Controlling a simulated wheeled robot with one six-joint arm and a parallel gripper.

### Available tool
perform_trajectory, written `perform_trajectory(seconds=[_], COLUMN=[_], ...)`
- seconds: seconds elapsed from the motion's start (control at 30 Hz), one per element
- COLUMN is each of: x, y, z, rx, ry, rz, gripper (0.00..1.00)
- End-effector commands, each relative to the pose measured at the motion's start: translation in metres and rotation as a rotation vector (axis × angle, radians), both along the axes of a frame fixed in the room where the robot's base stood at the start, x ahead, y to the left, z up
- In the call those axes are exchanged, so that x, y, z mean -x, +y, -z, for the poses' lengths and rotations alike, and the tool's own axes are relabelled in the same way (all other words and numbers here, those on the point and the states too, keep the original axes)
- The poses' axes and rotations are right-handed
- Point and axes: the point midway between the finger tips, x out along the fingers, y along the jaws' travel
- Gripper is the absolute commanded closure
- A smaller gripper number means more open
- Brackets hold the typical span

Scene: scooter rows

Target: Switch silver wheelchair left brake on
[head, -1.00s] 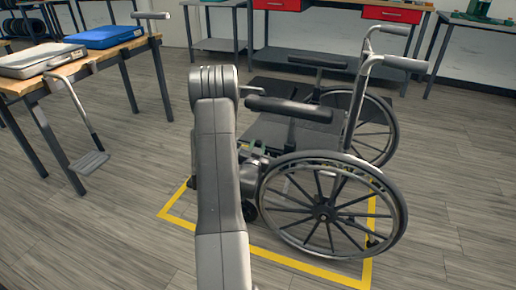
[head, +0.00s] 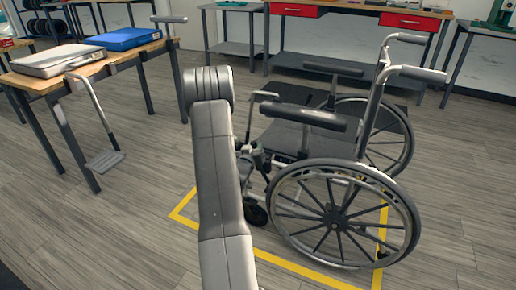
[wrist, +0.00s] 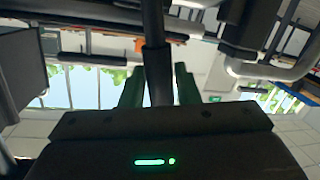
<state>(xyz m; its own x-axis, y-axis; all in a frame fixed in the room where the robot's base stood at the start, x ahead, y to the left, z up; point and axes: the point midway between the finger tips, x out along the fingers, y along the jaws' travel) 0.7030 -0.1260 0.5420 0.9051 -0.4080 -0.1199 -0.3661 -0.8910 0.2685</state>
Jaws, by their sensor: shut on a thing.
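The silver wheelchair (head: 345,135) stands upright on the floor, with its near large wheel (head: 335,213) facing me. My arm hides part of its front. In the wrist view, my gripper (wrist: 160,88) has its two green fingers on either side of a dark brake lever (wrist: 156,62) with a black grip, and is shut on it. In the head view, my gripper is mostly hidden behind my arm, low by the chair's front near the near wheel. Whether the brake is on cannot be told.
A yellow floor outline (head: 300,264) runs around the chair. A wooden table (head: 140,48) at left carries a silver case (head: 58,60) and a blue case (head: 122,39). A footrest (head: 105,160) hangs at its edge. A bench with red drawers (head: 298,10) stands behind. Floor at front left is clear.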

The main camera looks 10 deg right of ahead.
Motion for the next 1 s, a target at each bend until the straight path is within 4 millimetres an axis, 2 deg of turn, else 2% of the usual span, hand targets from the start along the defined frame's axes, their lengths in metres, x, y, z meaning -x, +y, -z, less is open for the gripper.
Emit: perform_trajectory(seconds=[0.5,0.53,0.63,1.0], x=[-0.0020,-0.0021,-0.0020,0.0031], y=[0.0029,0.0029,0.0029,0.0051], z=[0.0011,0.0010,0.0011,-0.0005], rx=[0.024,0.024,0.023,0.021], ry=[0.015,0.015,0.015,0.014], rz=[-0.002,-0.002,-0.002,-0.001], gripper=[1.00,0.69,0.51,0.51])
